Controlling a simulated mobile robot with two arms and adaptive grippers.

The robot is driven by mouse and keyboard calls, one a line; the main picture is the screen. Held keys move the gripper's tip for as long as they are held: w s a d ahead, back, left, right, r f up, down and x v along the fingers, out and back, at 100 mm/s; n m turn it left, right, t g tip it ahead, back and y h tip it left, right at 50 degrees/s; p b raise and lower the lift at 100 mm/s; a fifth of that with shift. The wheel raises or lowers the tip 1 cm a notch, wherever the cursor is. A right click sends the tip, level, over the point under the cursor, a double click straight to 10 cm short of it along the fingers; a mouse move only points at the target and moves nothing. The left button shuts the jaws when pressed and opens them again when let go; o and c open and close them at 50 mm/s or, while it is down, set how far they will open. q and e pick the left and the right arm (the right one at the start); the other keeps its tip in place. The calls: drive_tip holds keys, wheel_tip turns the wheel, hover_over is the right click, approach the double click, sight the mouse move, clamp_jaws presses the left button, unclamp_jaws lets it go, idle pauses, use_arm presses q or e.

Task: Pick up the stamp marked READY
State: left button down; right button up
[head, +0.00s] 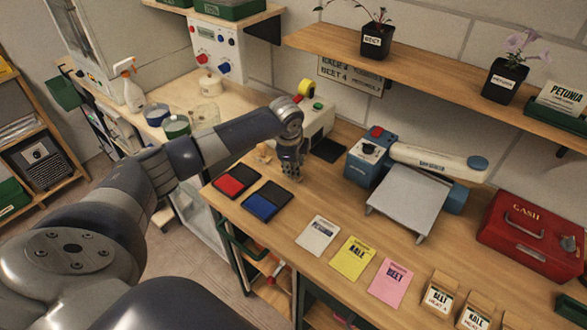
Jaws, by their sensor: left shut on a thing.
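My left arm reaches in from the left, and its gripper (291,170) points down over the workbench, just behind the ink pads. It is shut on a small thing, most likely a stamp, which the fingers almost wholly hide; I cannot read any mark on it. A small light wooden piece (263,152), perhaps another stamp, stands just left of the gripper, partly hidden by my arm. A red ink pad (236,182) and a blue ink pad (266,200) lie open in front of the gripper. My right gripper is not in view.
White, yellow (352,258) and pink (390,281) cards lie along the front edge, with seed packets (440,298) to their right. A blue sealing machine with a grey plate (408,200) and a red cash box (532,228) stand behind. A shelf (430,75) with potted plants overhangs the back.

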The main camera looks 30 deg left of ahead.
use_arm(q)
drive_tip(key=shift+r+b, duration=0.4)
drive_tip(key=shift+r, duration=0.1)
wheel_tip(320, 180, up, 2)
drive_tip(key=shift+d+r+b, duration=0.1)
drive_tip(key=shift+r+b, duration=0.05)
drive_tip(key=shift+b, duration=0.4)
drive_tip(key=s+d+r+b, duration=0.1)
drive_tip(key=s+d+b, duration=0.2)
drive_tip(key=s+d, duration=0.5)
drive_tip(key=d, duration=0.5)
drive_tip(key=shift+s+d+r, duration=0.15)
drive_tip(key=shift+d+r, duration=0.05)
drive_tip(key=shift+r, duration=0.1)
drive_tip(key=c, duration=2.3)
unclamp_jaws()
